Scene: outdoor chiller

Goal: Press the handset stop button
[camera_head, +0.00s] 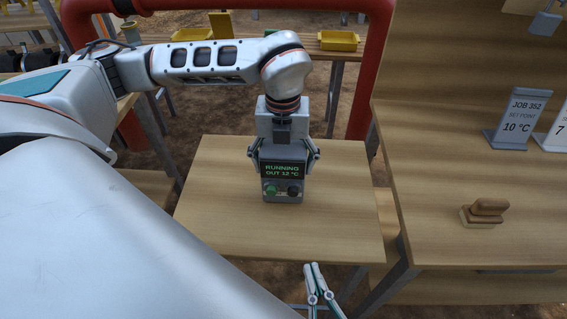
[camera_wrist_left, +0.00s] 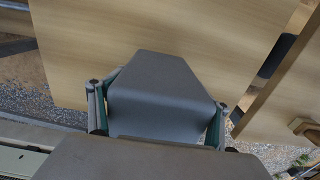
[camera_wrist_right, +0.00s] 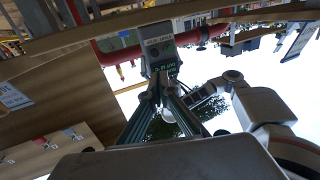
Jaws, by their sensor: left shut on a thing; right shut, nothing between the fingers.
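The grey handset (camera_head: 283,198) is held upright in the head view, its screen (camera_head: 283,170) reading "RUNNING OUT 12 °C" in green. Below the screen are a green button (camera_head: 271,189) at left and a dark button (camera_head: 293,190) at right; their labels are unreadable. My left gripper (camera_head: 283,155) is shut on the handset's sides. The left wrist view shows the handset's grey back (camera_wrist_left: 160,95) between the fingers. My right gripper (camera_head: 312,266) is shut and empty, below and apart from the handset. In the right wrist view its tips (camera_wrist_right: 158,82) point towards the handset (camera_wrist_right: 160,45).
A wooden table (camera_head: 225,215) lies beneath the handset, its top clear. At right, a wooden bench (camera_head: 430,190) carries a "JOB 352 SET POINT 10 °C" card (camera_head: 516,120), another card and a wooden-handled block (camera_head: 484,212). A red pipe frame (camera_head: 372,75) and yellow bins (camera_head: 338,41) stand behind.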

